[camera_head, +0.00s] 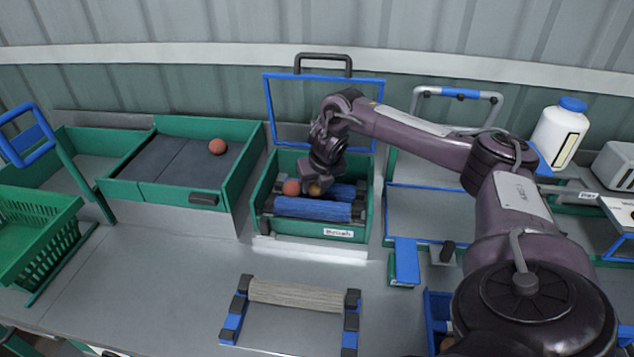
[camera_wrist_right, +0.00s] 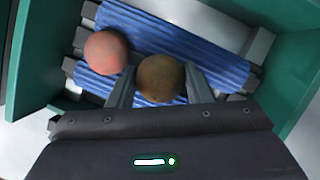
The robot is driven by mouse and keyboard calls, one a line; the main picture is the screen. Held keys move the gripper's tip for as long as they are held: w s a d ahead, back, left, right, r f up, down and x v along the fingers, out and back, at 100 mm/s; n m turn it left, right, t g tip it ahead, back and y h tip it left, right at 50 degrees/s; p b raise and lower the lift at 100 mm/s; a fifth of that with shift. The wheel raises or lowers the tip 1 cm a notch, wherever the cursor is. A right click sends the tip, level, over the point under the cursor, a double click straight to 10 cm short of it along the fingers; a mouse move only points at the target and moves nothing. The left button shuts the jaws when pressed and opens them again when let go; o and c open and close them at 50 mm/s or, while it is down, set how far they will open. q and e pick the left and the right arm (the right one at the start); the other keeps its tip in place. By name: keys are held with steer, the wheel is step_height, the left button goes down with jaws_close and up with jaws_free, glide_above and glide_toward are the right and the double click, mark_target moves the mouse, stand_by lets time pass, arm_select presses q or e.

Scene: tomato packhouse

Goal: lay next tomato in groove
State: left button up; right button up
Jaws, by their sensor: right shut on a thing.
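My right gripper (camera_wrist_right: 160,88) is shut on a brownish tomato (camera_wrist_right: 160,78), low over the blue rollers (camera_wrist_right: 180,40) in the green box. A reddish tomato (camera_wrist_right: 105,52) lies on the rollers just left of the held one; in the head view this reddish tomato (camera_head: 291,188) shows left of my gripper (camera_head: 316,186). The held tomato (camera_head: 314,190) is partly covered by the gripper there. I cannot tell whether the held tomato touches the rollers. Another red tomato (camera_head: 217,146) lies in the dark-lined green tray (camera_head: 232,181) to the left. My left gripper is out of view.
The green box (camera_head: 290,228) has a raised blue-framed lid (camera_head: 268,110) behind it. A green basket (camera_head: 40,235) stands at far left. A roller stand (camera_head: 295,296) sits in front, and a white bottle (camera_head: 560,135) stands at back right. The bench left of the stand is clear.

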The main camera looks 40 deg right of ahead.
steer(key=o, duration=0.8)
steer(key=c, duration=0.3)
step_height(320, 180, up, 7)
steer(key=p, duration=0.6)
stand_by(0.3)
stand_by(0.5)
